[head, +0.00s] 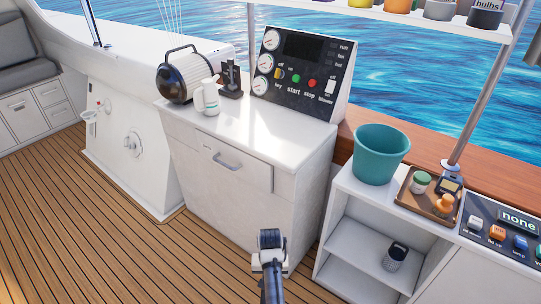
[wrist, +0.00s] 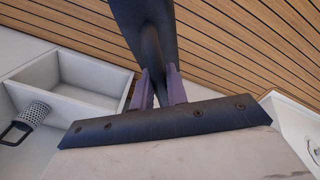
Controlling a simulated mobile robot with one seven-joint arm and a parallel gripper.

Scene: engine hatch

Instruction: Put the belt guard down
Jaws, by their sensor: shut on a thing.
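In the wrist view my gripper (wrist: 158,88) is shut on the belt guard (wrist: 145,25), a dark, smooth piece that is narrow between the two fingers and widens beyond them. The guard runs out of the top of the wrist view, so its far end is hidden. It shows against the plank floor (wrist: 230,45). I cannot tell from this view how high it is above the floor. In the head view my arm reaches in from the bottom middle, in front of the white cabinet, and I cannot make out the guard clearly there.
The white cabinet (head: 235,205) carries a lantern-like drum, a mug and a gauge panel (head: 303,62). To the right a low shelf unit (head: 352,258) holds a teal bucket (head: 381,155), a tray (head: 411,201) and a mesh cylinder (head: 396,257). Plank floor (head: 90,240) at left is clear.

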